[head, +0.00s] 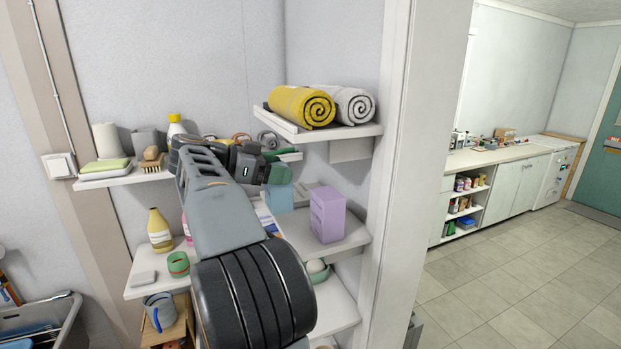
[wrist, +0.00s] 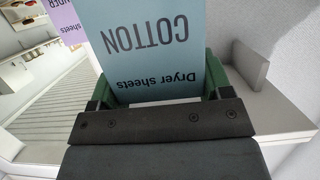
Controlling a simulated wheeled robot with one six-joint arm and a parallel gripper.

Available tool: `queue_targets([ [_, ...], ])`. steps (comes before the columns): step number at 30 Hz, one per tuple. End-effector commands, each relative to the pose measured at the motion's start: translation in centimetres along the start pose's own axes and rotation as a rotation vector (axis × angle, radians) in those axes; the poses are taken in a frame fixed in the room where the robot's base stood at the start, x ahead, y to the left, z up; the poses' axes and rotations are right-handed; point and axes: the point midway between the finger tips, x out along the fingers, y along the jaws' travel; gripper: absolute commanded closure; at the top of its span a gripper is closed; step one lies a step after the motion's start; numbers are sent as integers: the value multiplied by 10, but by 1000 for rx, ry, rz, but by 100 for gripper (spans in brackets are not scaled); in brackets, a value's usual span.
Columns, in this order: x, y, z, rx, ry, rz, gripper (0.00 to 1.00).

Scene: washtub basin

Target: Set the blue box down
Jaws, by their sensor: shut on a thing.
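The blue box (wrist: 150,45) fills the upper middle of the wrist view, with "COTTON" and "Dryer sheets" printed on it, upside down. In the head view the blue box (head: 279,197) shows just below my gripper (head: 277,172), partly hidden by my arm. My gripper is shut on it, with a green finger on each side in the wrist view (wrist: 158,88). The box is over or at the middle shelf (head: 345,243); I cannot tell whether its bottom touches the shelf.
A purple box (head: 327,214) stands on the middle shelf to the right of the blue box. Rolled yellow (head: 302,105) and grey (head: 350,104) towels lie on the shelf above. A yellow bottle (head: 160,230) and green cup (head: 178,264) stand to the left. A white wall edge (head: 390,170) bounds the right.

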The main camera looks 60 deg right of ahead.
Motion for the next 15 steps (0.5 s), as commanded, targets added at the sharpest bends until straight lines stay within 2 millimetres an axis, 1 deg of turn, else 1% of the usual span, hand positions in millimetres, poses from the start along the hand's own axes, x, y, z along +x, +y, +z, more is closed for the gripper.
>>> queue_targets([
  [1,13,1,-7,1,1,5,59],
  [3,28,1,-11,1,0,6,59],
  [6,46,0,-16,0,1,3,59],
  [10,61,0,-20,0,1,2,59],
  [15,69,0,-22,-1,1,-1,59],
])
